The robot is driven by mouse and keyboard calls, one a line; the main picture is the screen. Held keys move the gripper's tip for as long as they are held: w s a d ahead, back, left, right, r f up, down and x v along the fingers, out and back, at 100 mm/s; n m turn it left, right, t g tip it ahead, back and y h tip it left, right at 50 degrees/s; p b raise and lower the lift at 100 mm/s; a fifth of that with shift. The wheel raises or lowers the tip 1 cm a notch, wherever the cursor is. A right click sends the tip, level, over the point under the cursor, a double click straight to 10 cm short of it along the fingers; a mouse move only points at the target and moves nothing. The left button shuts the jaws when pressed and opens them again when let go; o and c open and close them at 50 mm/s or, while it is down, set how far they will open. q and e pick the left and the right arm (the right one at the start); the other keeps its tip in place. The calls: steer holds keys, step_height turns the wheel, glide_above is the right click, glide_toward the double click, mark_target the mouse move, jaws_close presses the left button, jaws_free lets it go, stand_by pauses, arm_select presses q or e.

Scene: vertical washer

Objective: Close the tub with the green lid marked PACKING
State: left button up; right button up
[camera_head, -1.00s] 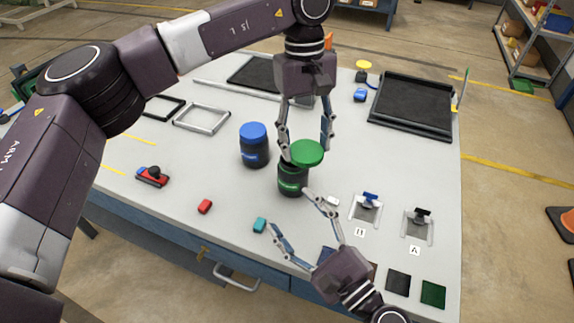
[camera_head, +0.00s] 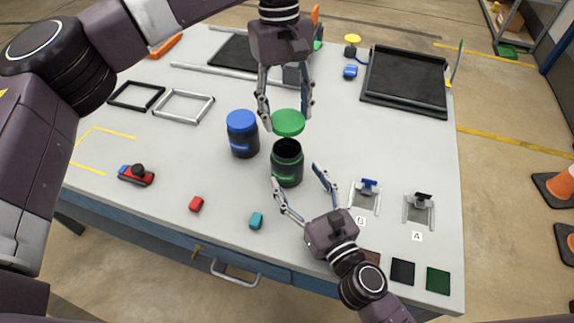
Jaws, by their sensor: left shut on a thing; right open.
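The black tub with green markings (camera_head: 287,168) stands upright near the middle of the table, its dark mouth open. The green lid (camera_head: 288,123) is above and slightly behind the tub, apart from it. My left gripper (camera_head: 286,122) is shut on the green lid and holds it in the air, roughly level. My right gripper (camera_head: 296,193) is open in front of the tub, one finger on each side of the tub's near side. I cannot tell whether its fingers touch the tub. No PACKING lettering is readable.
A similar tub with a blue lid (camera_head: 242,135) stands close to the left. Switch fixtures (camera_head: 367,196) and (camera_head: 420,209) stand to the right. A black tray (camera_head: 406,82) is at the back right.

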mark_target(281, 150)
steer(key=x, duration=1.1)
steer(key=shift+w+a, duration=0.15)
steer(key=shift+w, duration=0.1)
jaws_close()
stand_by(0.8)
